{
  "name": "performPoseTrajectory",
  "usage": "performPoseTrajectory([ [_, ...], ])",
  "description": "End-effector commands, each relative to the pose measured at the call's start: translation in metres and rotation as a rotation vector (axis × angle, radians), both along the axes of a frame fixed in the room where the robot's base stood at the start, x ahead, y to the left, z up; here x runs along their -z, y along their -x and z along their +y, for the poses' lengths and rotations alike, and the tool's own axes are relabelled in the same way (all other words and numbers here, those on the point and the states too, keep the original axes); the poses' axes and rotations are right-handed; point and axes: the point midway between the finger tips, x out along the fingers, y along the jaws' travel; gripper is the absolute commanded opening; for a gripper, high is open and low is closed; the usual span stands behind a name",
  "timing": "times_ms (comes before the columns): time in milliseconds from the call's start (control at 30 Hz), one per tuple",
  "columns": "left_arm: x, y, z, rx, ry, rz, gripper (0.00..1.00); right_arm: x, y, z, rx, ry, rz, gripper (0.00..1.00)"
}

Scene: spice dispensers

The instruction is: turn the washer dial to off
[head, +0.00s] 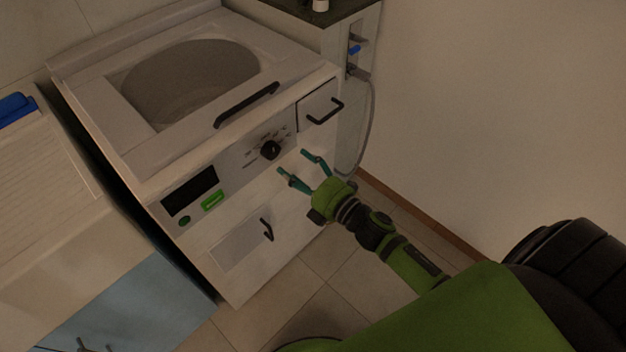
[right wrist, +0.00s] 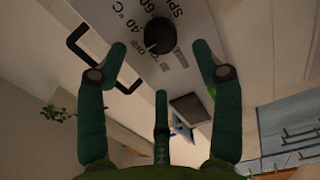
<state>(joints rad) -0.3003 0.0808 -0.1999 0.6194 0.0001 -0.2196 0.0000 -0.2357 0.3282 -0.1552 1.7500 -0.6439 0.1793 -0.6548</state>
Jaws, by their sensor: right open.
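The washer dial (head: 270,150) is a round black knob on the light control panel of the white washer (head: 225,255). In the right wrist view the dial (right wrist: 160,36) has printed marks around it, including 40 °C, 60 and what looks like OFF. I cannot tell where its pointer is set. My right gripper (head: 292,161) is open and empty in front of the panel, just right of and below the dial in the head view. In the right wrist view its green fingertips (right wrist: 160,50) are on either side of the dial, apparently not touching it. My left gripper is not in view.
The panel also has a dark display (head: 190,191), a green button (head: 213,199) and a small drawer with a black handle (head: 325,112). A black lid handle (head: 246,105) is above the dial. A grey hose (head: 371,125) hangs at the right. The floor in front is clear.

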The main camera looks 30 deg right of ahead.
Motion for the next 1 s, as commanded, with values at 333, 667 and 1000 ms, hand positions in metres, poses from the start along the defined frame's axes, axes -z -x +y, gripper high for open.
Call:
performPoseTrajectory([
  [333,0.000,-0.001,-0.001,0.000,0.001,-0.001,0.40,0.000,0.049,-0.018,0.001,0.002,0.000,0.67],
  [667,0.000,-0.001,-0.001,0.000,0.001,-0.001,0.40,0.000,0.053,-0.019,0.000,0.002,-0.001,0.67],
  [1000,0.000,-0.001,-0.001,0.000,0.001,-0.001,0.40,0.004,0.052,-0.020,0.005,-0.005,0.010,0.67],
])
